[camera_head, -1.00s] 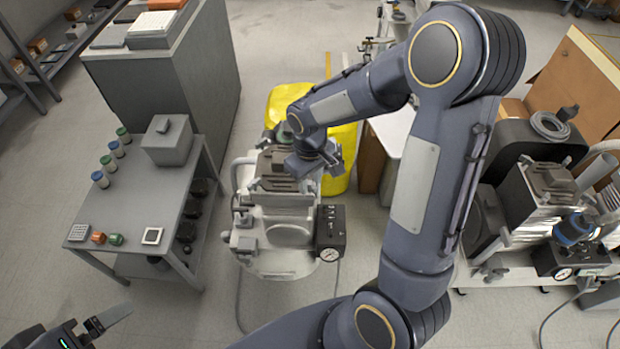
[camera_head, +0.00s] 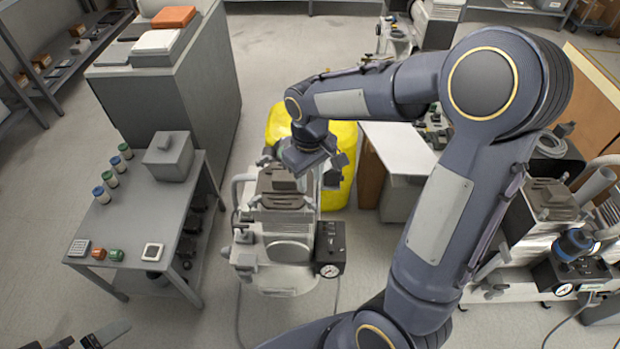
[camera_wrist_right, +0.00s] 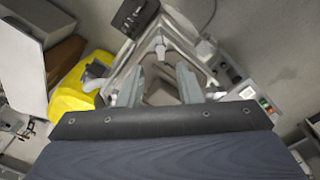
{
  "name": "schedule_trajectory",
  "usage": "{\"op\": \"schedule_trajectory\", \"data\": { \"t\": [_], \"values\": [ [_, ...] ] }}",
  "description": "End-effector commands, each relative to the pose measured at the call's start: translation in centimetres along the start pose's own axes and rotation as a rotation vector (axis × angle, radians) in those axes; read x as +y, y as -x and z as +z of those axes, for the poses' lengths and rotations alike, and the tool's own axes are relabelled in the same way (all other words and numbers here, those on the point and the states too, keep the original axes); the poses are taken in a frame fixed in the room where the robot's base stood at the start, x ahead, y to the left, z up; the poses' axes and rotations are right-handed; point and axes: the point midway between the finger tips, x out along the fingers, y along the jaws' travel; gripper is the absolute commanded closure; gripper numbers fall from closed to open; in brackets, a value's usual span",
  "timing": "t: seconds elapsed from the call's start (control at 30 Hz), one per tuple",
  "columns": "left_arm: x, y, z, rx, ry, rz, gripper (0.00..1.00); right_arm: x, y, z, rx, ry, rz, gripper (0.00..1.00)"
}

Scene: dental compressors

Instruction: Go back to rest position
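My right gripper (camera_head: 303,168) is above the white and grey dental compressor (camera_head: 285,250) in the head view. In the right wrist view, two pale fingers (camera_wrist_right: 159,86) stand apart with no object visible between them. The compressor's top (camera_wrist_right: 165,50) lies beyond them; whether they touch it cannot be told. My right arm is bent and reaches forward over the compressor. My left gripper (camera_head: 100,337) shows only partly at the bottom left corner, and its opening cannot be judged.
A grey table (camera_head: 122,215) with several small jars and a grey box (camera_head: 168,155) stands left. A yellow object (camera_head: 338,185) is behind the compressor. More compressor equipment (camera_head: 560,235) stands at the right. Bare floor (camera_head: 50,180) lies left of the table.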

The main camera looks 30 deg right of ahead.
Motion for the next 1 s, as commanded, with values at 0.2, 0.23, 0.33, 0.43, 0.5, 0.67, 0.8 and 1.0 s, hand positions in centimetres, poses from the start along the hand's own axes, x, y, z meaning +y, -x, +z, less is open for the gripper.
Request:
{"op": "schedule_trajectory", "data": {
  "t": [0.2,0.23,0.33,0.43,0.5,0.67,0.8,1.0],
  "values": [
    [0.0,0.0,0.0,0.000,0.000,0.000,0.00,0.0,0.0,0.0,0.000,0.000,0.000,0.68],
    [0.0,0.0,0.0,0.000,0.000,0.000,0.00,0.0,0.0,0.0,0.000,0.000,0.000,0.68],
    [0.0,0.0,0.0,0.000,0.000,0.000,0.00,0.0,0.1,0.1,0.002,-0.002,-0.002,0.68],
    [0.1,0.3,-0.2,0.000,0.000,0.000,0.00,-0.1,1.3,0.8,0.027,-0.022,-0.018,0.68],
    [0.3,0.7,-0.4,0.000,0.000,0.000,0.00,-0.4,2.9,2.1,0.065,-0.052,-0.044,0.68],
    [0.9,2.0,-1.0,0.000,0.000,0.000,0.00,-2.1,7.6,6.8,0.200,-0.154,-0.137,0.68],
    [1.4,3.0,-1.5,0.000,0.000,0.000,0.00,-4.3,10.5,11.0,0.326,-0.242,-0.217,0.68],
    [1.8,3.9,-2.0,0.000,0.000,0.000,0.00,-7.0,12.0,14.8,0.462,-0.327,-0.290,0.68]
  ]
}}
